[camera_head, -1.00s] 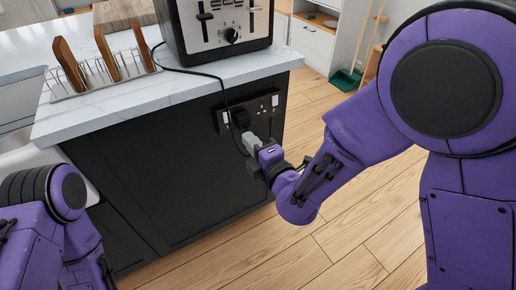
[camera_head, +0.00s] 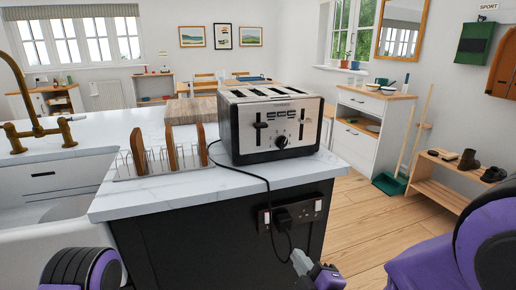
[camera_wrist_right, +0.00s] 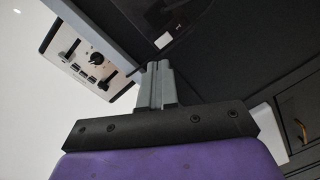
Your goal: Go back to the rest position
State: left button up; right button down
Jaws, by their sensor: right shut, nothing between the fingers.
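My right gripper (camera_head: 301,262) is at the bottom of the head view, in front of the dark side panel of the kitchen island and below the wall socket (camera_head: 291,212). Its grey fingers (camera_wrist_right: 155,84) are together and empty in the right wrist view. A black plug sits in the socket, and its cord runs up to the toaster (camera_head: 271,125) on the white worktop. The toaster also shows tilted in the wrist view (camera_wrist_right: 78,58). At the lower left of the head view a purple part of my left arm shows; the left gripper is out of view.
A rack (camera_head: 165,165) with wooden boards stands left of the toaster, near a sink (camera_head: 60,195) with a brass tap. The worktop edge (camera_head: 205,205) overhangs the dark panel. Wooden floor (camera_head: 365,215) is open to the right, towards a low shoe rack (camera_head: 440,185).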

jog(key=s+d+f+m+g+h+p, duration=0.35)
jog(key=d+f+m, duration=0.4)
jog(key=m, duration=0.25)
jog(key=s+d+f+m+g+h+p, duration=0.2)
jog(key=s+d+f+m+g+h, duration=0.15)
jog(key=s+d+f+m, duration=0.35)
jog(key=s+d+f+m+g+p, duration=0.1)
jog(key=s+d+f+m+g, duration=0.1)
jog(key=s+f, duration=0.3)
jog(key=s+d+f+m+g+p, duration=0.2)
jog(key=s+d+f+g, duration=0.1)
jog(key=s, duration=0.8)
jog(key=shift+s+f+m+g+h, duration=0.2)
jog(key=shift+f+m+g+h, duration=0.25)
jog(key=shift+f, duration=0.5)
